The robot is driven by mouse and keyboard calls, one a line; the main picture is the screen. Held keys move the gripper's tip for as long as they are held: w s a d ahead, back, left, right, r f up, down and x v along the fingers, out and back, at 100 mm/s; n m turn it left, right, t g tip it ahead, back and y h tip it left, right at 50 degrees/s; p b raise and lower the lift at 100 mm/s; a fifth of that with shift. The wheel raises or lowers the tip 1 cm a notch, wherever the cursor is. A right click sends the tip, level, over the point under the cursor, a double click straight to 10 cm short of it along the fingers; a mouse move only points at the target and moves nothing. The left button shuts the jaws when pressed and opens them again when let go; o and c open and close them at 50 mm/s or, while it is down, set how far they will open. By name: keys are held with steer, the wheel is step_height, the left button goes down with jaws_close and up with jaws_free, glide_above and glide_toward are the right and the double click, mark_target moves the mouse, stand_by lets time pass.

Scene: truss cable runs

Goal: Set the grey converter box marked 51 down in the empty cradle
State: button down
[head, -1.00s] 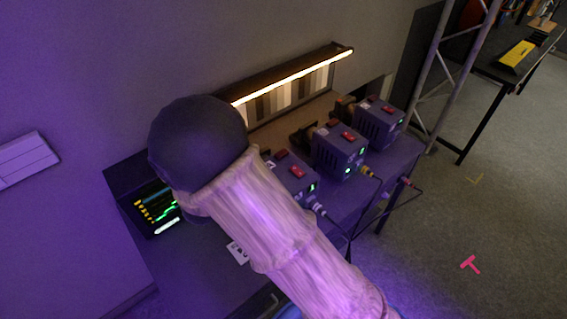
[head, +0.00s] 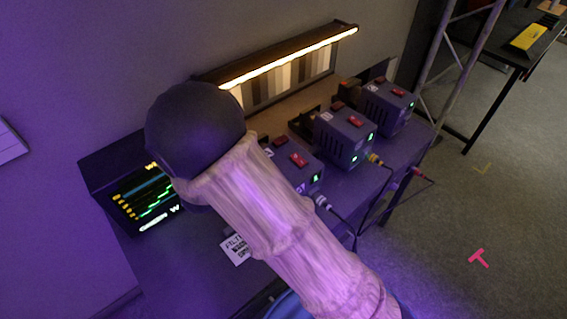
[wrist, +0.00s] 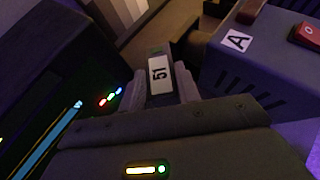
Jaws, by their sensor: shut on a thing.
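In the wrist view the grey converter box marked 51 shows mainly as a white label (wrist: 159,74) on a narrow grey part between the fingers. My gripper (wrist: 163,82) is shut on it. How high it is held above the bench cannot be told. In the head view my arm hides the gripper and the held box. I cannot make out the empty cradle with certainty in either view.
A box marked A (wrist: 238,40) with a red switch stands close to the right of the held box. A monitor (head: 148,200) is at left. More boxes (head: 345,135) (head: 388,106) with plugged cables line the bench. A lit strip (head: 290,57) runs behind.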

steer(key=shift+f+p, duration=0.3)
steer(key=shift+f, duration=2.6)
steer(key=shift+f, duration=0.1)
steer(key=shift+f+p, duration=0.3)
steer(key=shift+f, duration=1.7)
steer(key=shift+f, duration=0.15)
steer(key=c, duration=1)
jaws_free()
